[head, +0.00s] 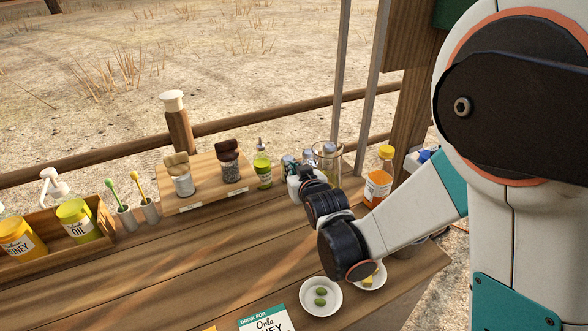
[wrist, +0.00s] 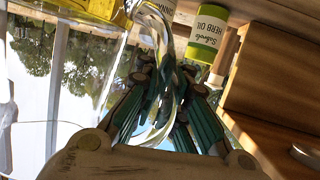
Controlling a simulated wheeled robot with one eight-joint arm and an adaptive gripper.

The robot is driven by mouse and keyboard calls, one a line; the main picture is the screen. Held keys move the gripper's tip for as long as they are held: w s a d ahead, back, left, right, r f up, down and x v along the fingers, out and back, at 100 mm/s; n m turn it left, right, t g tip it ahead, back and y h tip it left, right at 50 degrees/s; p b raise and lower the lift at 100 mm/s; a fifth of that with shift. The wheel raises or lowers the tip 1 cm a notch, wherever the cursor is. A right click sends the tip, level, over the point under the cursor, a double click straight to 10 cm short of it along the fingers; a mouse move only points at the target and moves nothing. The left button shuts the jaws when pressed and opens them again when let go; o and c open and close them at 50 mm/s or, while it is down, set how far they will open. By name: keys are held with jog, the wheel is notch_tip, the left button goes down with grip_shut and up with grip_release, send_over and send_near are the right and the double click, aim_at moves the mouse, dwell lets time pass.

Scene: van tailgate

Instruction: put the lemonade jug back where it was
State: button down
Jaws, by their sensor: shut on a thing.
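The lemonade jug is clear glass and shows behind my wrist in the head view (head: 328,157). In the wrist view, its see-through body (wrist: 65,70) fills the left side, with yellow liquid at the top of the picture. Its looped glass handle (wrist: 152,30) runs down between the fingers of my gripper (wrist: 165,110), which is shut on it. In the head view my gripper is mostly hidden by the wrist, and the jug's base is hidden too. I cannot tell whether the jug touches the table.
A green herb oil bottle (head: 263,170) stands left of the jug, and an orange-labelled bottle (head: 378,182) right. A wooden board (head: 209,190) holds jars. Brushes in cups and a wooden crate (head: 103,215) are farther left. Two bowls (head: 308,300) sit in front. The middle tabletop is clear.

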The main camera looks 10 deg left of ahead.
jog(key=shift+f, duration=0.5)
jog(key=shift+f+b, duration=0.45)
jog(key=shift+f, duration=0.05)
dwell(0.3)
jog(key=c, duration=1.5)
grip_release()
jog(key=shift+s, duration=0.1)
